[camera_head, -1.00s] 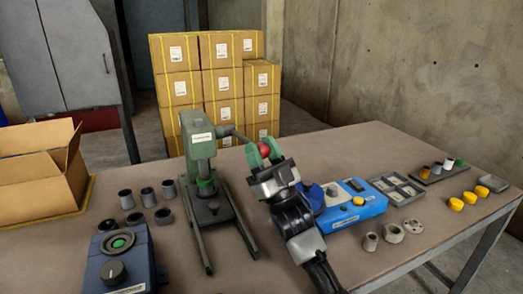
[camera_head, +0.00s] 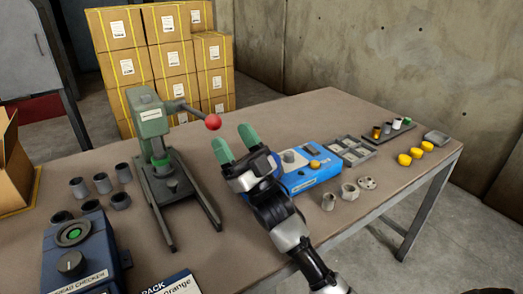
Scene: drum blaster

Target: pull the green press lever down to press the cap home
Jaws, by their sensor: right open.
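The green press (camera_head: 152,120) stands upright on the table with a dark base and two rails toward me. Its lever (camera_head: 188,107) is a dark rod sticking out to the right, slightly downward in the picture, with a red ball (camera_head: 213,122) at its end. My right gripper (camera_head: 235,143) has green fingertips spread apart with nothing between them. It is just right of and below the red ball in the picture, apart from it. A green ring (camera_head: 164,162) shows under the press head; I cannot make out a cap there. My left gripper is out of view.
A blue device (camera_head: 310,175) lies right of my right gripper. Grey cups (camera_head: 102,183) and a dark blue checker box (camera_head: 80,256) stand left of the press. Grey fittings (camera_head: 349,191), trays (camera_head: 345,150) and yellow caps (camera_head: 414,153) are at the right.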

